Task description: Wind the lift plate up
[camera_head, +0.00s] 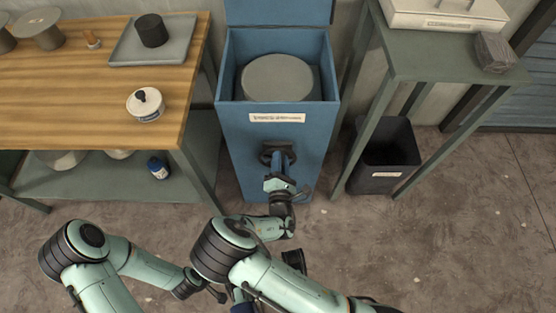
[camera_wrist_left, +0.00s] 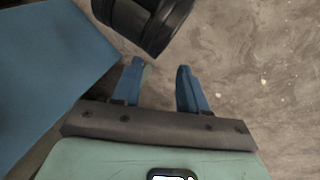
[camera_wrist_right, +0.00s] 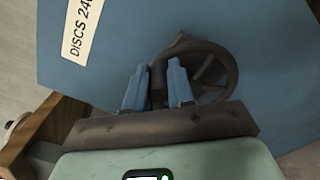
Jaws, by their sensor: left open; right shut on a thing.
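A tall blue cabinet (camera_head: 230,130) stands ahead with its top open. A round grey disc (camera_head: 278,77) lies level inside, a little below the rim; any plate under it is hidden. A dark handwheel (camera_wrist_right: 222,72) is on the cabinet's front, below the label, and shows partly in the head view (camera_head: 267,150). My right gripper (camera_wrist_right: 160,72) is shut on the handwheel's grip, between its blue fingers; in the head view it covers part of the wheel. My left gripper (camera_wrist_left: 158,72) is open and empty above the floor; my right arm mostly hides it in the head view.
A wooden bench (camera_head: 60,100) at left carries a grey tray (camera_head: 185,40) with a black cylinder (camera_head: 151,30), and a white tub (camera_head: 145,105). A green table (camera_head: 430,60) stands right, with a black bin (camera_head: 388,140) under it. The floor at front right is clear.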

